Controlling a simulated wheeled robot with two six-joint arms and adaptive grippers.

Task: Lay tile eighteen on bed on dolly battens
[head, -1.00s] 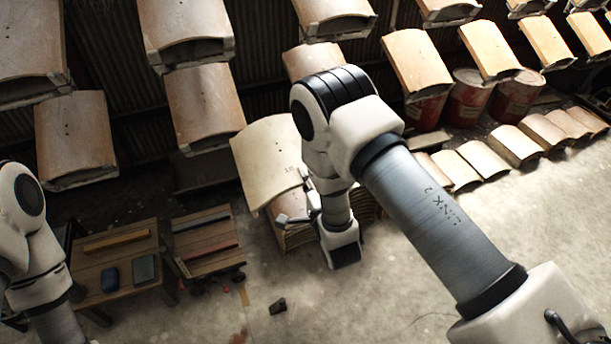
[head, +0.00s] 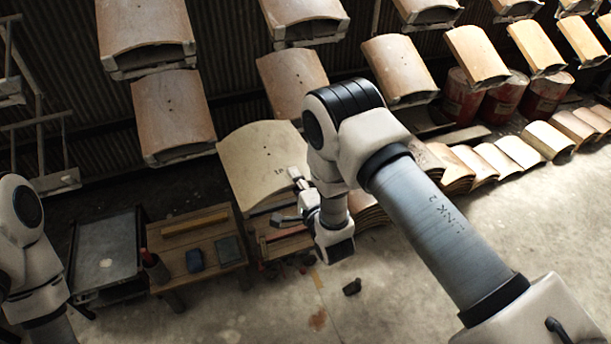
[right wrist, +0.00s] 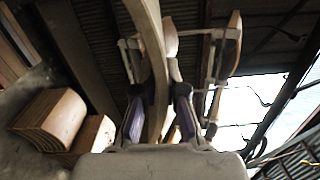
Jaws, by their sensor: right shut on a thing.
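My right gripper (head: 289,197) is shut on the edge of a pale, curved tile (head: 258,158). In the right wrist view the tile (right wrist: 155,65) shows edge-on between the two fingers. The tile is held up in the air, with small dark marks on its face. The low wooden dolly (head: 275,246) is below and behind it, largely hidden by the tile and my right arm.
A wooden table (head: 204,279) with a yellow bar and blue blocks stands left of the dolly, beside a grey-topped table (head: 105,255). Tiles hang on conveyor hangers above. A tile stack (head: 366,211) is right of my gripper.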

